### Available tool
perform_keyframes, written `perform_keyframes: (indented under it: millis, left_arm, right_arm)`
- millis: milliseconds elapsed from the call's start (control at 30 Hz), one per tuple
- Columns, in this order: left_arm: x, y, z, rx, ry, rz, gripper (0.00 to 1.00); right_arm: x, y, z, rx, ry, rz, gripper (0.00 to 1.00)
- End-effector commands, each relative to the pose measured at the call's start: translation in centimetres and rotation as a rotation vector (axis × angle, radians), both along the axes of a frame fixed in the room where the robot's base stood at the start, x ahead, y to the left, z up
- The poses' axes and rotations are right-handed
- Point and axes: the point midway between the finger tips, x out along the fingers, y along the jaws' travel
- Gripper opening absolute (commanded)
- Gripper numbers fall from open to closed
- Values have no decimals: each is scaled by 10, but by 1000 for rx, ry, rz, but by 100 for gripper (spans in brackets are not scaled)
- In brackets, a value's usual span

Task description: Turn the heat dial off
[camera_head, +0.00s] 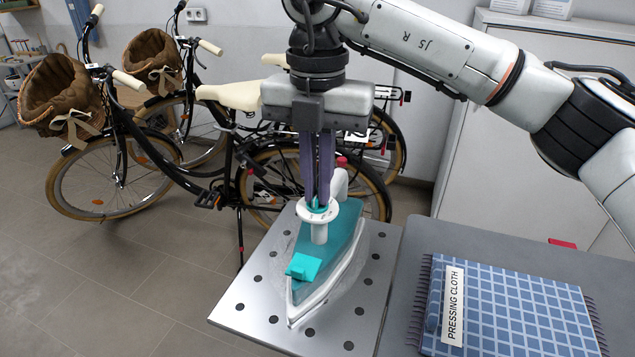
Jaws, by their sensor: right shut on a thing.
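A teal and white iron (328,262) stands on a perforated metal rest plate (250,312), its pointed nose toward the front. A round white heat dial (304,216) with a teal middle sits on top of the iron. My right gripper (318,202) comes down from above, its purple fingers close together and shut on the dial's teal middle. The fingers hide part of the dial, and I cannot read its setting. My left gripper is not in view.
A blue checked pressing cloth (530,312) lies on the grey board (420,243) at the right. Bicycles with baskets (62,95) stand behind on the tiled floor. A white cabinet (470,150) is at the back right. The floor at the left is clear.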

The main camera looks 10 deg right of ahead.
Motion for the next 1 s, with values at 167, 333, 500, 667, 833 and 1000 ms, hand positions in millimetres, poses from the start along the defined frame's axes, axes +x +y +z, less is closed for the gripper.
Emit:
perform_keyframes:
  millis: [167,333,500,667,833,1000]
  left_arm:
    - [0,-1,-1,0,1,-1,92]
    - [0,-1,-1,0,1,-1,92]
    - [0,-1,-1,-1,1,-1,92]
    - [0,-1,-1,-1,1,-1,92]
    - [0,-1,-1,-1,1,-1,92]
    - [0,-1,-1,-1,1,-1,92]
  right_arm:
    - [0,0,1,0,-2,-52,0]
    - [0,0,1,0,-2,-73,0]
    - [0,0,1,0,-2,-76,0]
    - [0,0,1,0,-2,-76,0]
    - [0,0,1,0,-1,-75,26]
    - [0,0,0,0,-1,-74,26]
